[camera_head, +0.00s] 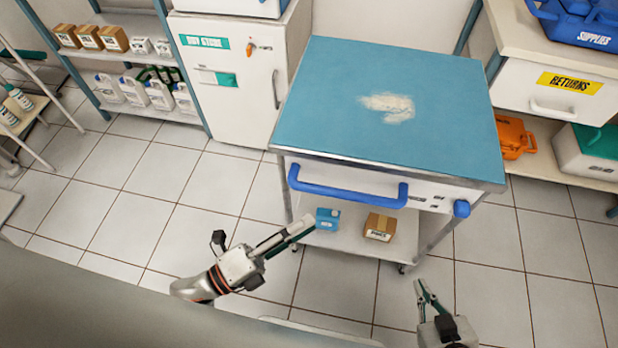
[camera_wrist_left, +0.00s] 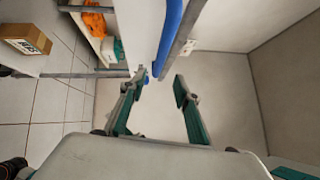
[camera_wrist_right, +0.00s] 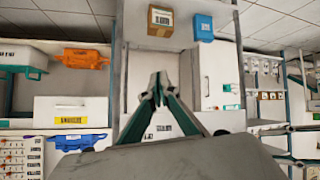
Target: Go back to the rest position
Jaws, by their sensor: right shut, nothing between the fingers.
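My left gripper (camera_head: 298,230) is in front of the blue-topped cart (camera_head: 330,85), near the left end of its blue handle (camera_head: 345,190). In the left wrist view its fingers (camera_wrist_left: 158,84) stand apart with nothing between them, so it is open. My right gripper (camera_head: 424,290) is lower and to the right, in front of the cart. In the right wrist view its fingertips (camera_wrist_right: 158,84) meet and it is shut, with nothing held. Both grippers appear clear of the cart in the head view.
A whitish patch (camera_head: 388,107) marks the cart top. A blue container (camera_head: 327,218) and a cardboard box (camera_head: 380,227) sit on its lower shelf. A white cabinet (camera_head: 235,70) stands behind left, a returns counter (camera_head: 555,90) at right. The tiled floor (camera_head: 130,200) at left is open.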

